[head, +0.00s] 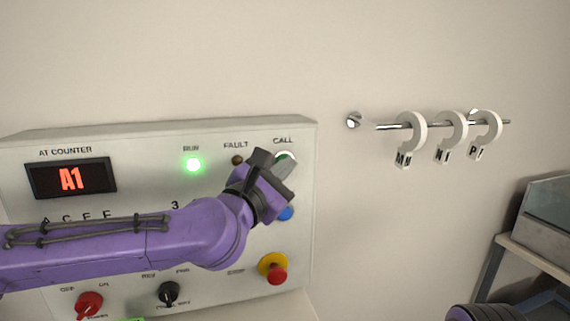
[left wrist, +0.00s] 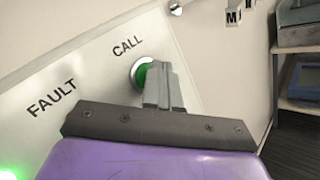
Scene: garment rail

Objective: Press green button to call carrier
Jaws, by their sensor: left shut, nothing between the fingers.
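The green call button (left wrist: 142,76) sits under the CALL label on the control panel (head: 300,200). In the left wrist view it is a green cap in a pale ring, partly hidden behind my fingers. My left gripper (head: 286,166) is shut and empty, with its fingertips at the call button, which it mostly covers in the head view. The gripper also shows in the left wrist view (left wrist: 162,86). I cannot tell whether the fingertips touch the button. My right gripper is not in view.
The RUN lamp (head: 193,165) glows green and the FAULT lamp (head: 237,160) is dark. A blue button (head: 286,214) and a red stop button on yellow (head: 274,270) sit below my gripper. A rail with lettered hooks (head: 411,133) is at right, above a shelf (head: 535,250).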

